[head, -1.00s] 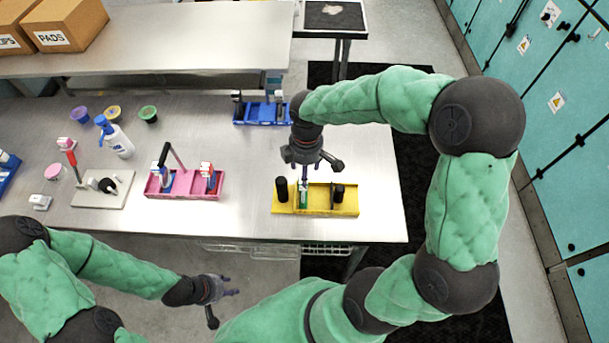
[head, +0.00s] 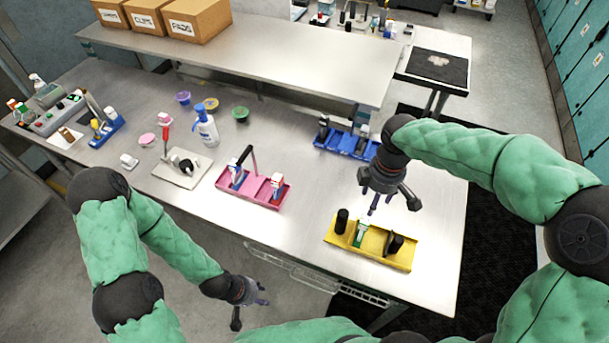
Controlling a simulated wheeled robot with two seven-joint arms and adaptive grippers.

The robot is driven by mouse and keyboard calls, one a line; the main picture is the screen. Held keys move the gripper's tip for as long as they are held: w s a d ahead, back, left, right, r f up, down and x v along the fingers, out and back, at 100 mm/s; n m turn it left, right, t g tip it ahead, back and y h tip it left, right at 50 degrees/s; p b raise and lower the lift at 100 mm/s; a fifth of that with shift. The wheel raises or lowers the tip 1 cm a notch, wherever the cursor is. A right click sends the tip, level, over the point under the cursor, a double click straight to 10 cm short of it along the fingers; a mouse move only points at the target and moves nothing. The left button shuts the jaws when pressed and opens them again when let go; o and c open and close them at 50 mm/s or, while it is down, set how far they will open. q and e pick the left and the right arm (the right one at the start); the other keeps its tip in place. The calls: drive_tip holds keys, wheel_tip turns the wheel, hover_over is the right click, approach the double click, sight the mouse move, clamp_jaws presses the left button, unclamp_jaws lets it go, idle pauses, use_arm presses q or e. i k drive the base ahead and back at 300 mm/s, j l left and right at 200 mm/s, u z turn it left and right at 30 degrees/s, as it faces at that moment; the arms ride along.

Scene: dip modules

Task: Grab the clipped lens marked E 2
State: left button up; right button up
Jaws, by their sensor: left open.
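I cannot read an E 2 mark on anything in the head view. A yellow tray (head: 345,243) near the front right of the table holds a black cylinder (head: 342,221), a green and white clip-like piece (head: 361,232) and another dark piece (head: 395,244). My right gripper (head: 380,206) hangs just above and behind this tray, fingertips down, apart and empty. My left gripper (head: 262,295) is open and empty, low in front of the table's front edge.
A pink tray (head: 262,190) and a blue tray (head: 335,142) hold more upright pieces. A beige stand (head: 183,170), a pump bottle (head: 207,128) and several small cups stand left. Boxes (head: 196,18) sit on the rear bench. Table between pink and yellow trays is clear.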

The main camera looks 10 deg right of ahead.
sight(239, 176)
drive_tip(key=i+j+u, duration=0.3)
drive_tip(key=j, duration=0.25)
drive_tip(key=i+j+u, duration=0.3)
drive_tip(key=i, duration=0.25)
drive_tip(key=j, duration=0.1)
